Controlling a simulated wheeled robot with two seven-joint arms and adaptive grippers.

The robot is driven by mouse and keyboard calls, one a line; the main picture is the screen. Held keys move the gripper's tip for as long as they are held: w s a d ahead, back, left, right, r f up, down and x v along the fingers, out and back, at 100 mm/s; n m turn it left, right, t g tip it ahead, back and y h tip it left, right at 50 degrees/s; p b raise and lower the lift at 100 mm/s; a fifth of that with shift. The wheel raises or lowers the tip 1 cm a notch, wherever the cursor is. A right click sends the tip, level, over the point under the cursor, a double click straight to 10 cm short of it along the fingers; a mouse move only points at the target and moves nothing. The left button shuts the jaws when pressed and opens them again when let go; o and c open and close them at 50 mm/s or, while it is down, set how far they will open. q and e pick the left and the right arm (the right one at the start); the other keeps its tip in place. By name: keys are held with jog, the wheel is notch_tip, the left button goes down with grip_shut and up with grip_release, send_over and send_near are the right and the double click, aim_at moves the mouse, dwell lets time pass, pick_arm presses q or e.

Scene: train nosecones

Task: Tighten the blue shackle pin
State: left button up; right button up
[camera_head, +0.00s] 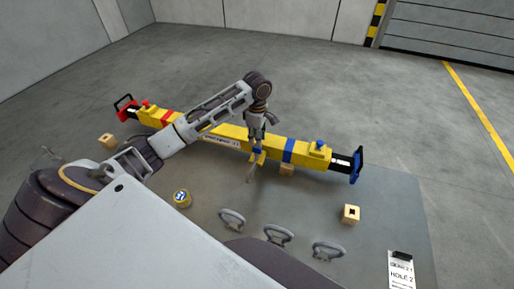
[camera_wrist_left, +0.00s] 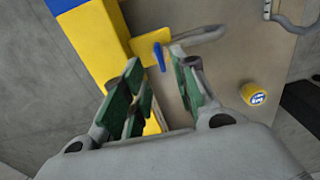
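A long yellow beam (camera_head: 225,132) with a blue band (camera_head: 288,150) lies across the middle of the head view. My left gripper (camera_head: 257,146) points down at the beam's near side, over a small blue part. In the left wrist view the blue shackle pin (camera_wrist_left: 159,57) shows as a short blue bar against a yellow plate (camera_wrist_left: 150,44). A grey shackle (camera_wrist_left: 202,35) extends right from the plate. My left gripper (camera_wrist_left: 156,60) is open, with green-padded fingers apart and the pin showing between their tips. Contact cannot be told. My right gripper is not in view.
Several loose grey shackles (camera_head: 279,233) lie on the grey mat (camera_head: 395,205). A yellow round can (camera_head: 182,198) stands left of them. Wooden blocks (camera_head: 350,214) sit nearby. A labelled sign (camera_head: 401,268) is at front right. The floor beyond the beam is clear.

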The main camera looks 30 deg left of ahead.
aim_at(257, 151)
pick_arm(q)
jog(key=shift+f+p, duration=0.35)
jog(key=shift+f, duration=2.9)
grip_shut()
